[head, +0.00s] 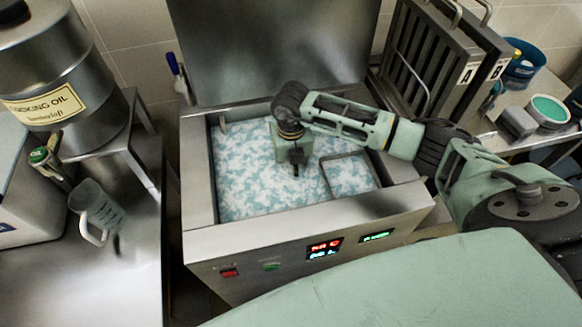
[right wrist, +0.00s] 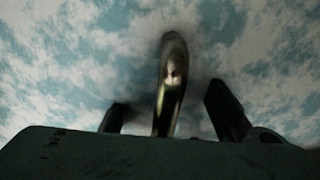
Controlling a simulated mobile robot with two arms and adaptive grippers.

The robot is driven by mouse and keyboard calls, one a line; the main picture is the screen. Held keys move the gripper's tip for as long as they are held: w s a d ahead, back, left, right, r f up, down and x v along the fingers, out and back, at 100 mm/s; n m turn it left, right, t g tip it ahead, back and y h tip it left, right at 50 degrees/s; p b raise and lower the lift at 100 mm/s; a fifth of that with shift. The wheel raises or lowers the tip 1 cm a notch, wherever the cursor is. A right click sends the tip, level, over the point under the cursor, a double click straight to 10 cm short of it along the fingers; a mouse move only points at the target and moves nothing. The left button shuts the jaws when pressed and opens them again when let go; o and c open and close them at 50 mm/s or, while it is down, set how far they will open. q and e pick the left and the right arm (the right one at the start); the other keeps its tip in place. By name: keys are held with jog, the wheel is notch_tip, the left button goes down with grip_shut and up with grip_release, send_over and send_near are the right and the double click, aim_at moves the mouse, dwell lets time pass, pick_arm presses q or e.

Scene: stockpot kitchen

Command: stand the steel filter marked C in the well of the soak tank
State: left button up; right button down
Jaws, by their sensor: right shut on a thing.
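The soak tank (head: 200,190) is an open steel tank full of blue-and-white foamy liquid, with its lid (head: 275,50) raised behind. My right gripper (head: 296,168) points down over the middle of the liquid. In the right wrist view its fingers (right wrist: 172,115) are on either side of a shiny curved metal bar (right wrist: 172,75), which looks like a handle. I cannot read a C mark in either view, and anything below the foam is hidden. A thin rectangular steel outline (head: 350,155) shows at the tank's right side. My left gripper is out of view.
Filters marked A (head: 466,76) and B (head: 497,69) stand at the back right. A cooking oil drum (head: 40,60) and a clear jug (head: 95,207) are on the left. A teal-topped round container (head: 548,110) sits on the right counter.

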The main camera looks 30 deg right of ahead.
jog(key=shift+w+r, duration=0.1)
jog(key=c, duration=1.2)
grip_release()
notch_tip(320, 180, up, 12)
jog(key=shift+f, duration=0.1)
